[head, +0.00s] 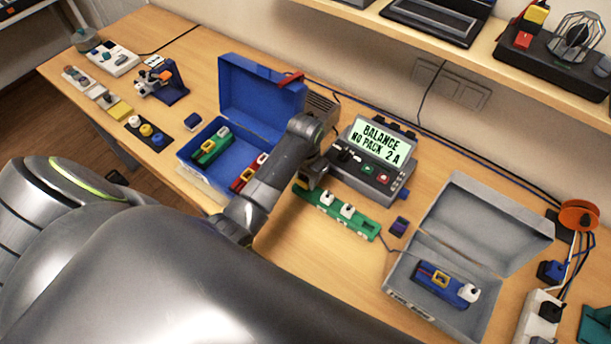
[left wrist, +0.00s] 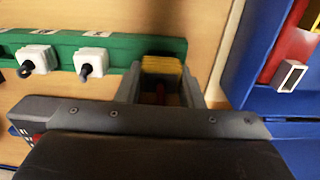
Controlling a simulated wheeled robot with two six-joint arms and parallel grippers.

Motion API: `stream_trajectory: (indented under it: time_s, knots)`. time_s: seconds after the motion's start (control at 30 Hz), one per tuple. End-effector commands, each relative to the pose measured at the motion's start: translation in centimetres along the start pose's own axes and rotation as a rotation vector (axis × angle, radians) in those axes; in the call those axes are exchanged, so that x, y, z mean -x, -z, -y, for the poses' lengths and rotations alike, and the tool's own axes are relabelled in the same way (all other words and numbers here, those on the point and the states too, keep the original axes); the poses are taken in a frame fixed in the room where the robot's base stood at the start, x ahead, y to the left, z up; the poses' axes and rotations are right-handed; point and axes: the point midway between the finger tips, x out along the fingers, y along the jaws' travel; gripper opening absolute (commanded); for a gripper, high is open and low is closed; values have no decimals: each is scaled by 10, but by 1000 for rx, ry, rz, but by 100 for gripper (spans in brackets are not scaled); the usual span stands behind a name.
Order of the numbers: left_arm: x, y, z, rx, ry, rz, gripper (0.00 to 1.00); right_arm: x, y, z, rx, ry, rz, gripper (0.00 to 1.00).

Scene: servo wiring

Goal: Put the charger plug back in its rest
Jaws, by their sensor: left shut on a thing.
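The green rail (head: 338,213) lies on the bench in front of the charger (head: 373,163), whose screen reads "BALANCE NO PACK 2 A". It also shows in the left wrist view (left wrist: 118,48), with two white plugs on it. My left gripper (head: 308,184) is over the rail's left end. In the left wrist view its fingers (left wrist: 162,90) are shut on a yellow plug (left wrist: 162,65), at the rail's right end in that view. I cannot tell whether the plug is seated in the rail or just above it. My right gripper is not in view.
An open blue case (head: 262,90) with a green pack (head: 211,146) and a red pack (head: 247,174) stands left of the charger. An open grey case (head: 486,214) with a blue pack (head: 446,286) stands at the right. A small dark block (head: 399,227) lies between.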

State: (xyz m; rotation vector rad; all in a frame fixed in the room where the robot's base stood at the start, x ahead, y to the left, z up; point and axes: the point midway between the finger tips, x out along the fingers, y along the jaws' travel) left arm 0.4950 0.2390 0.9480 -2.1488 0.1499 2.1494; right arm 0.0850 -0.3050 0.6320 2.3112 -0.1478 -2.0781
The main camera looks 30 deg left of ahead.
Motion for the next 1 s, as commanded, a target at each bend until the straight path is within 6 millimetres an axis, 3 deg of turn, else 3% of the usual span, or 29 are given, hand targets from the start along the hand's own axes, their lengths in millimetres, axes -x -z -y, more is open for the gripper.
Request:
stream_trajectory:
  time_s: [0.5, 0.53, 0.7, 1.0]
  knots:
    - [-14, 0, 0, 0, 0, 0, 8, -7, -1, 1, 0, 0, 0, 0]
    - [-13, 0, 0, 0, 0, 0, 36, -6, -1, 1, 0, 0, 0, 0]
    - [-13, 0, 0, 0, 0, 0, 59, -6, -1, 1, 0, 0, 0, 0]
    - [-11, 1, 0, 0, 0, 0, 59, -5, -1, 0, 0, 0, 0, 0]
